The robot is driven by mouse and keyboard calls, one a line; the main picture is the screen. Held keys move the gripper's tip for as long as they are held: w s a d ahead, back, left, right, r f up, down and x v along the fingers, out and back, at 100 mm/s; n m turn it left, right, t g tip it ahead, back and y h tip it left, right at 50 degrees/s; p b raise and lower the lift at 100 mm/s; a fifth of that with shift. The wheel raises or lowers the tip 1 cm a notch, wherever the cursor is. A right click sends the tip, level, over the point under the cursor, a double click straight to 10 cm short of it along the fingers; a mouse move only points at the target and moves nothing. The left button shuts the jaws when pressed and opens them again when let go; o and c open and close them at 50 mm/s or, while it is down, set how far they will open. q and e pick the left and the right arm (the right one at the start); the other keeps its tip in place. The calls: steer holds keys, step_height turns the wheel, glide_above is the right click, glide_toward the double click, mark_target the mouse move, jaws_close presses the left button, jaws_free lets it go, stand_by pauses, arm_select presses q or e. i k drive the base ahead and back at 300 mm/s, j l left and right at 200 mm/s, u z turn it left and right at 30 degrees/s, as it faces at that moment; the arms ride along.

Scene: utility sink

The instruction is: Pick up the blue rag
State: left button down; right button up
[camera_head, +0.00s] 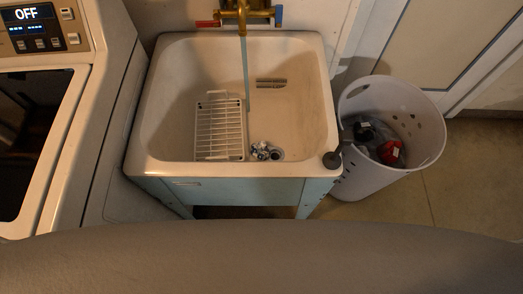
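I cannot make out a clearly blue rag. A small crumpled white, grey and bluish thing (262,150) lies on the floor of the white utility sink (180,110), beside the round drain (276,154); I cannot tell if it is cloth. The white laundry basket (424,125) right of the sink holds dark items (362,131) and a red one (390,152); their kinds are unclear. Neither of my grippers is in view.
A white wire rack (219,128) lies in the sink. A brass tap (243,13) hangs over it with a thin bluish stream or hose (246,75) below. A dark rounded object (332,160) is at the front right rim. A washer (98,110) stands left; floor (470,185) is clear right.

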mark_target(260, 150)
steer(key=u, duration=0.95)
steer(key=k+l+u, duration=0.4)
steer(key=l, duration=0.15)
steer(key=k+l+u, duration=0.4)
steer(key=k+l, duration=0.25)
steer(key=l, duration=0.1)
